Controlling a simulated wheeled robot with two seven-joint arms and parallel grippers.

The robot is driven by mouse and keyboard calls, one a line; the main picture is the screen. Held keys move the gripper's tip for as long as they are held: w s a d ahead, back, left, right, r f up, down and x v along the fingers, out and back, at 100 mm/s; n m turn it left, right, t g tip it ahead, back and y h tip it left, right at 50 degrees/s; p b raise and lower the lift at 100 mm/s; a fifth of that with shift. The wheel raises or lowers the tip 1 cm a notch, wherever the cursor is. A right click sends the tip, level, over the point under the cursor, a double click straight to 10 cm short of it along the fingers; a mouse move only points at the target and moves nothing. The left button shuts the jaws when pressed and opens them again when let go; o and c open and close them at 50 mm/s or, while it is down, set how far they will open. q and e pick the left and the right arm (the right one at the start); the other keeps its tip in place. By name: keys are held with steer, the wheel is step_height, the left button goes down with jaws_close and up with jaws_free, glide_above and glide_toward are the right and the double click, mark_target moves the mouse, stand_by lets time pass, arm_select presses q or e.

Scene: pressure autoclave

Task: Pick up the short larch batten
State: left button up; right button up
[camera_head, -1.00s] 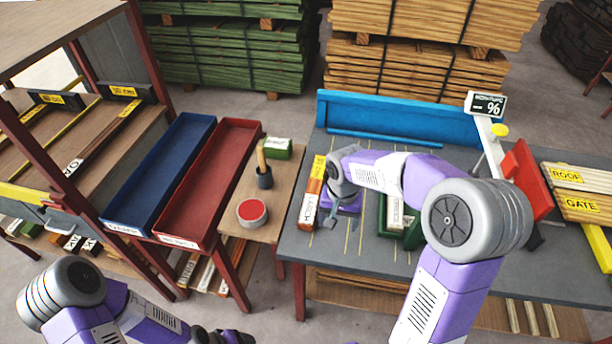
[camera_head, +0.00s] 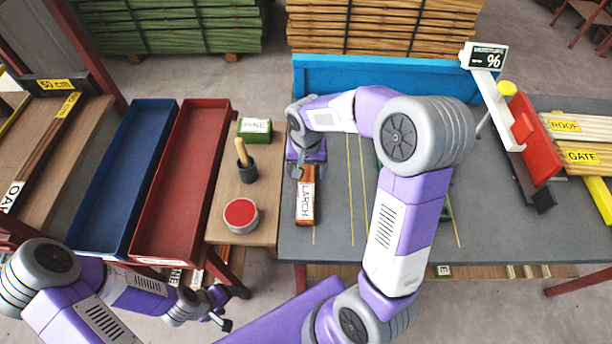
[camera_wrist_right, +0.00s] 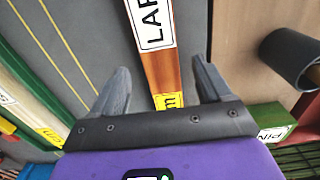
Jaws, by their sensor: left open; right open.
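The short larch batten (camera_head: 305,204) is reddish-brown with a white LARCH label. It lies on the grey workbench (camera_head: 330,238) near its left edge, pointing away from me. My right gripper (camera_head: 297,172) is open at the batten's far end and hides that end in the head view. In the right wrist view the batten (camera_wrist_right: 160,72) runs between the open fingers (camera_wrist_right: 162,75), with a gap on each side. Its yellow end label is close to the palm. My left gripper (camera_head: 218,308) is open and empty, low at the front left, away from the batten.
Blue (camera_head: 125,180) and red (camera_head: 185,185) trays lie further left. A moisture meter (camera_head: 487,56) stands at right.

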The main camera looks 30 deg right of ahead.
mark_target(306, 175)
step_height(306, 175, down, 3)
steer(key=shift+w+r, duration=0.1)
steer(key=shift+r, duration=0.15)
steer(key=c, duration=1.3)
